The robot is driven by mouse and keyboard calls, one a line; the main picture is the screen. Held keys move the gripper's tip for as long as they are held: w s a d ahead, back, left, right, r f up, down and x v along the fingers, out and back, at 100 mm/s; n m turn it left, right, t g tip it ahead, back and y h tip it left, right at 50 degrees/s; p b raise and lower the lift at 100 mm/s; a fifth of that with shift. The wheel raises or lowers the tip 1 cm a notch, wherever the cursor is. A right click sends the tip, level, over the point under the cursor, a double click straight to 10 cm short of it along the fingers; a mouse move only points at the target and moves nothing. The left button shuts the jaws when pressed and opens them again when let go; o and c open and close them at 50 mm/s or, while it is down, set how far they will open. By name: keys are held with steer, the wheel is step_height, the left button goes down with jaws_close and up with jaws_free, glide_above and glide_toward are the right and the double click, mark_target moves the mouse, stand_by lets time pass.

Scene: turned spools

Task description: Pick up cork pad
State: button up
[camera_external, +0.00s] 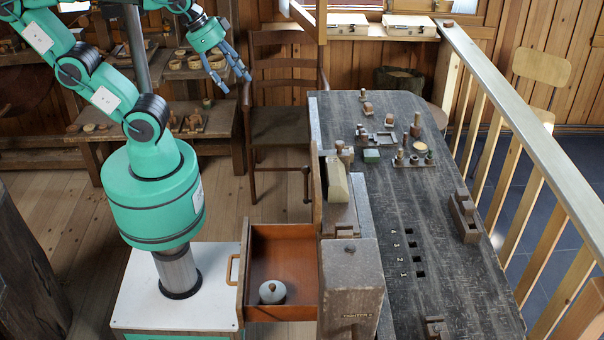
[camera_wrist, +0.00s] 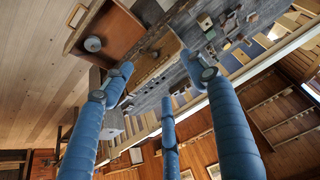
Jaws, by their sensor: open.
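I cannot make out for certain which thing is the cork pad. A pale grey round piece with a small knob (camera_external: 272,291) lies in the open wooden drawer (camera_external: 288,243); the piece also shows in the wrist view (camera_wrist: 92,44). Small round and turned pieces (camera_external: 419,147) stand on a little tray on the dark workbench (camera_external: 400,205). My gripper (camera_external: 236,80) is open and empty, high up left of the bench and well away from the drawer. Its blue fingers are spread in the wrist view (camera_wrist: 160,78).
A wooden chair (camera_external: 278,130) stands behind the drawer. A vise with a pale block (camera_external: 337,180) sits on the bench's left edge. A railing (camera_external: 515,120) runs along the bench's right side. Shelves with bowls (camera_external: 185,72) stand at the back left.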

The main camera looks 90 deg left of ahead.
steer(key=shift+w+r, duration=0.1)
steer(key=shift+w, duration=0.05)
steer(key=w+a+f, duration=0.1)
steer(key=w+a, duration=0.5)
steer(key=w, duration=0.5)
steer(key=w+a+n, duration=0.1)
steer(key=w+a, duration=0.6)
steer(key=w, duration=0.3)
steer(key=w+a+f, duration=0.1)
steer(key=w+a, duration=0.5)
steer(key=w, duration=0.5)
steer(key=w+a+f+g, duration=0.1)
steer(key=w+a+f, duration=0.4)
steer(key=a, duration=0.3)
steer(key=w+a+f, duration=0.5)
steer(key=a+f, duration=0.1)
steer(key=a, duration=0.3)
steer(key=w+a+f+n+y, duration=0.1)
steer(key=w+a+f, duration=0.2)
steer(key=a+f, duration=1.2)
steer(key=shift+a+p, duration=0.45)
steer(key=shift+a, duration=0.15)
steer(key=shift+f, duration=0.15)
